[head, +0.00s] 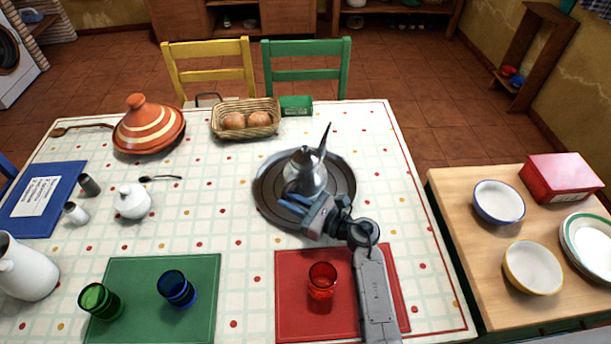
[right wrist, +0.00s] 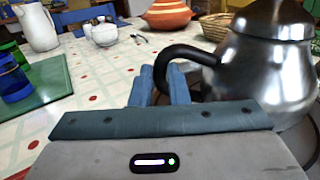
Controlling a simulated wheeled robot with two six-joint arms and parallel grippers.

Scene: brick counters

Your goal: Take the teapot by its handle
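The silver teapot (head: 305,172) stands upright on a round dark metal tray (head: 268,196) near the middle of the table, its spout pointing up and away. In the right wrist view the teapot (right wrist: 265,70) fills the right side, with its black curved handle (right wrist: 183,52) toward my fingers. My right gripper (head: 290,203) is at the handle side of the teapot. In the right wrist view the fingers of my right gripper (right wrist: 162,85) are close together, with the lower handle between them. They look shut on it. The left gripper is not in view.
A red glass (head: 322,281) stands on a red mat (head: 291,320) close to my right arm. A bread basket (head: 246,118) and a tagine (head: 148,127) stand farther back. Blue and green glasses stand on a green mat (head: 140,270). A wooden counter (head: 470,240) with bowls is at the right.

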